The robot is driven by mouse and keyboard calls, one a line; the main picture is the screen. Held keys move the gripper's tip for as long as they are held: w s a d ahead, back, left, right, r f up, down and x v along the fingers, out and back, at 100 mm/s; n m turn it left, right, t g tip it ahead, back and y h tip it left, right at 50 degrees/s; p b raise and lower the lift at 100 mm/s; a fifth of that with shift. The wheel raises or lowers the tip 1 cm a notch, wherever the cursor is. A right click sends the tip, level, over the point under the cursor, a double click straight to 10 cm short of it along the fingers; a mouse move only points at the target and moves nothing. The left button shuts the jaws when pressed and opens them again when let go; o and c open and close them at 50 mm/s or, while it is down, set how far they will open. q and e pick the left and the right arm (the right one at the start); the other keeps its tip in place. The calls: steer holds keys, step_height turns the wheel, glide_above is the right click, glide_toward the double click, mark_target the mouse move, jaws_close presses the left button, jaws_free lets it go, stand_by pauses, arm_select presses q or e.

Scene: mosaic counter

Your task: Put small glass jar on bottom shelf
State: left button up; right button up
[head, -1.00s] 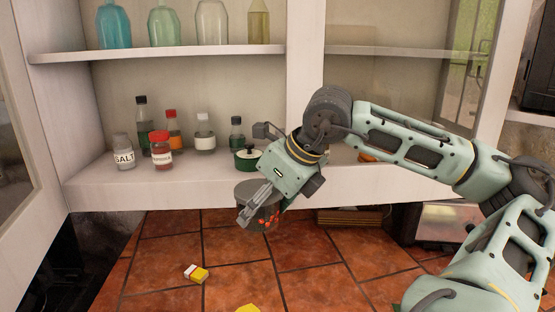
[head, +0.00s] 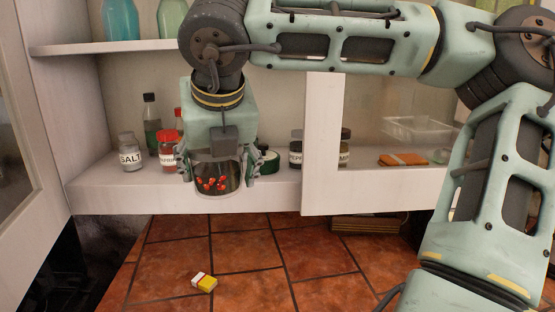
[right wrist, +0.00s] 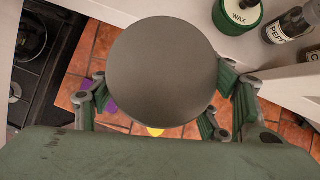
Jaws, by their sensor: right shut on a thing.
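A small glass jar (head: 216,185) with red contents is upright between the fingers of my right gripper (head: 217,172). The gripper is shut on it, at the front edge of the bottom shelf (head: 110,193). In the right wrist view the jar's round grey lid (right wrist: 162,72) fills the middle, with fingers on both sides, and floor tiles show beyond it. I cannot tell whether the jar touches the shelf. My left gripper is not in view.
A salt jar (head: 130,153) and a red-capped jar (head: 168,151) stand left of the gripper. A green wax tin (head: 268,160) and dark-capped jars (head: 297,149) stand right of it. A vertical post (head: 322,150) divides the cabinet. A yellow-white box (head: 204,282) lies below on the tiles.

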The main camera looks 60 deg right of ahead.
steer(key=w+d+p, duration=0.2)
steer(key=w+d, duration=0.1)
steer(key=w, duration=0.1)
steer(key=w+d+p, duration=0.3)
steer(key=w, duration=0.2)
steer(key=w+d+p, duration=0.2)
steer(key=w+d, duration=0.2)
steer(key=shift+w+r, duration=0.15)
steer(key=shift+w, duration=0.1)
steer(key=shift+w+d+r+p, duration=0.1)
steer(key=shift+w+d+p, duration=0.2)
steer(key=shift+p, duration=0.25)
step_height(320, 180, down, 4)
steer(key=shift+a+r+p, duration=0.1)
steer(key=shift+r+p, duration=0.15)
steer(key=shift+p, duration=0.5)
steer(key=shift+f, duration=0.15)
steer(key=shift+f+b, duration=0.15)
steer(key=shift+b, duration=0.25)
steer(key=o, duration=1.1)
